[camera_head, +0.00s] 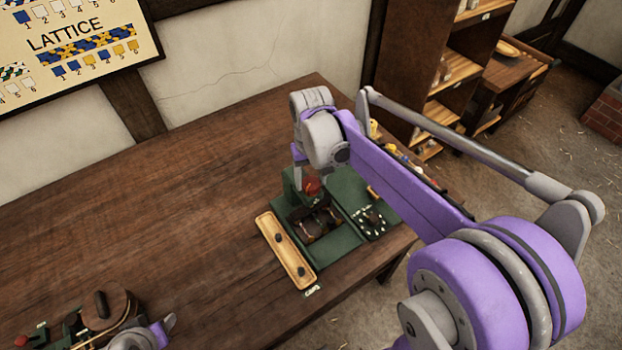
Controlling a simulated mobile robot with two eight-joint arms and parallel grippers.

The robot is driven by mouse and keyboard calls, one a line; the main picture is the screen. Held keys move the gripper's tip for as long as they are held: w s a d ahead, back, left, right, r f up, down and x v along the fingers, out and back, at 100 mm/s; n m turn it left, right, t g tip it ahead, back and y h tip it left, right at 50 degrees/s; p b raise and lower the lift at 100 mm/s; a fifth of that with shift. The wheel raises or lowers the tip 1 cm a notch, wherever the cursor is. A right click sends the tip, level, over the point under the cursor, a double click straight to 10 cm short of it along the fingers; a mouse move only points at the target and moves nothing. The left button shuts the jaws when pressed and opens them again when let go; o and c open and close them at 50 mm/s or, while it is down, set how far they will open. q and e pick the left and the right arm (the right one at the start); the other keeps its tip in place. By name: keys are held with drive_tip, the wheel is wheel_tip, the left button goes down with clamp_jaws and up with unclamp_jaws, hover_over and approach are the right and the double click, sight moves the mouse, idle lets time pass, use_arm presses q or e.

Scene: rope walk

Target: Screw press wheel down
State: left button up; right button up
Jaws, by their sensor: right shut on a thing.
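The green press (343,243) stands near the right end of the wooden table. A red round part (311,187), which looks like part of the press wheel, shows at its top back. My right gripper (309,178) reaches down over the press from behind and is shut on the wheel there. My wrist and fingers hide most of the wheel, so how far down it sits cannot be told. My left gripper (168,325) is partly in view at the bottom left, beside a round wooden-topped device (112,307). Its fingers are too cut off to read.
A long wooden tray (283,252) with dark knobs lies along the press's left front side. A small label (312,291) lies by the table's front edge. The middle of the table (150,215) is clear. Shelves (420,60) stand behind at the right.

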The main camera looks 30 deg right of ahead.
sight(311, 183)
drive_tip(key=m, duration=0.4)
drive_tip(key=shift+m, duration=0.3)
drive_tip(key=m, duration=0.4)
drive_tip(key=shift+m+b, duration=0.3)
drive_tip(key=shift+b, duration=0.05)
drive_tip(key=m, duration=0.4)
drive_tip(key=shift+m, duration=2.1)
drive_tip(key=o, duration=1.4)
drive_tip(key=shift+c, duration=0.2)
wheel_tip(311, 183, up, 11)
drive_tip(key=shift+f, duration=0.1)
